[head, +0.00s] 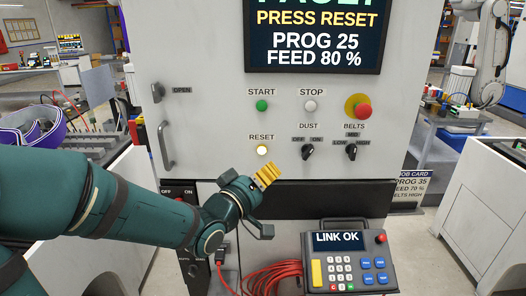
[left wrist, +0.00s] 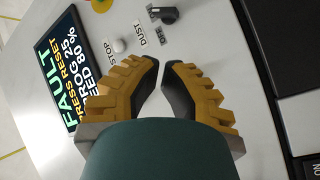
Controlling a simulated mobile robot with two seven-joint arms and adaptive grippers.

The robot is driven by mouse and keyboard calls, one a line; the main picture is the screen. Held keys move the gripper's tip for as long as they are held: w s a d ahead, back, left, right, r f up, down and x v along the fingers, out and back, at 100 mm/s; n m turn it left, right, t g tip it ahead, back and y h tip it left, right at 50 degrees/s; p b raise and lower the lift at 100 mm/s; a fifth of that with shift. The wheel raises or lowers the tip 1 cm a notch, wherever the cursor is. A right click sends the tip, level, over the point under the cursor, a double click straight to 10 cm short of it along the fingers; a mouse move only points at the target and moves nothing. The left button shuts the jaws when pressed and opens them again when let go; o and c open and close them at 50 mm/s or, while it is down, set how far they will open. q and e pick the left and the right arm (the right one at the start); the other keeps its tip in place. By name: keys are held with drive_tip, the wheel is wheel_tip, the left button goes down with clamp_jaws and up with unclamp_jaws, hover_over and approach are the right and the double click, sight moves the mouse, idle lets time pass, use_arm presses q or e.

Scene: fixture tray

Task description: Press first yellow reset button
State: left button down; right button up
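The yellow reset button (head: 262,150) is lit and sits under the RESET label on the white machine panel (head: 210,60). My left gripper (head: 268,174), with ridged yellow fingers, is just below the button in the head view and does not cover it. Whether it touches the panel cannot be told. The left wrist view shows its two fingers (left wrist: 163,66) with tips close together and nothing between them. The reset button does not show in that view. My right gripper is out of view.
Near the button are the green START button (head: 262,105), white STOP button (head: 310,105), red emergency button (head: 362,110), DUST knob (head: 308,152) and BELTS knob (head: 351,152). The screen (head: 315,35) reads PRESS RESET. A keypad pendant (head: 350,262) and red cable (head: 272,276) are below.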

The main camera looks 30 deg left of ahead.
sight(262, 150)
use_arm(q)
drive_tip(key=shift+w+a+p, duration=0.15)
drive_tip(key=shift+w+a, duration=0.6)
drive_tip(key=shift+w, duration=0.5)
drive_tip(key=shift+w+a+p, duration=0.15)
drive_tip(key=shift+w+a, duration=0.6)
drive_tip(key=shift+w, duration=0.5)
drive_tip(key=shift+w+a+p, duration=0.15)
drive_tip(key=shift+w+a, duration=0.6)
drive_tip(key=shift+w, duration=0.5)
drive_tip(key=shift+w+a, duration=0.25)
drive_tip(key=shift+w, duration=0.1)
drive_tip(key=shift+w+a, duration=0.25)
drive_tip(key=shift+w, duration=0.15)
drive_tip(key=shift+s+d, duration=0.1)
drive_tip(key=shift+s+d+b, duration=0.35)
drive_tip(key=shift+s+b, duration=0.15)
drive_tip(key=shift+s, duration=0.15)
